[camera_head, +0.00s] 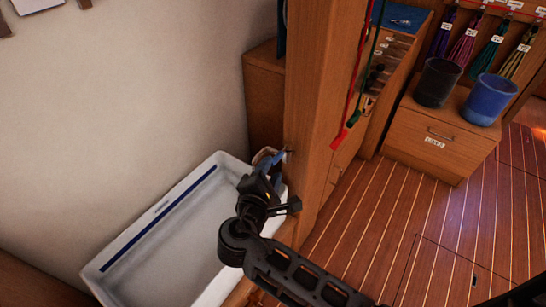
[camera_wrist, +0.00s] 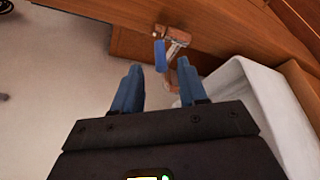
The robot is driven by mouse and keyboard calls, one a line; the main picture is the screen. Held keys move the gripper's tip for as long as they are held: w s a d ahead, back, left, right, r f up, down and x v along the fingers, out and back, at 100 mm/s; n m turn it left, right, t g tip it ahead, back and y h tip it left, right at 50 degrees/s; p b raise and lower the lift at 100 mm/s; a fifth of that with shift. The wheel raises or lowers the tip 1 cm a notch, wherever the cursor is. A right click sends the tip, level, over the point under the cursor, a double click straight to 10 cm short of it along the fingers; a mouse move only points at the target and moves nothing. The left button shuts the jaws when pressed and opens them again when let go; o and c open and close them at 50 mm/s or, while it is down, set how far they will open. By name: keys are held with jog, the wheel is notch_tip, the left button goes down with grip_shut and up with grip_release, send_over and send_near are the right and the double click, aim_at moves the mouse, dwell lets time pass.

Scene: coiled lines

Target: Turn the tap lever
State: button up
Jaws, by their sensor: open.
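The tap, with a copper-brown body (camera_wrist: 173,40), is mounted on the wooden panel at the top middle of the wrist view. Its blue lever (camera_wrist: 160,56) hangs at its left side. My gripper (camera_wrist: 160,72) has two blue fingers spread apart, with nothing between them. The lever appears beyond the fingertips, in line with the gap; whether there is contact I cannot tell. In the head view my gripper (camera_head: 276,161) is at the basin's far right corner by the wooden post. It largely hides the tap (camera_head: 263,154) there.
A white basin (camera_head: 135,240) lies below and left of my arm. A wooden post (camera_head: 318,100) stands close at the right, with red and green lines (camera_head: 352,115) hanging on it. Dark and blue buckets (camera_head: 488,98) stand on a cabinet further right.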

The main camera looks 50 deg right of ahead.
aim_at(275, 163)
jog(key=shift+x, duration=3.2)
jog(key=shift+c, duration=0.4)
grip_shut()
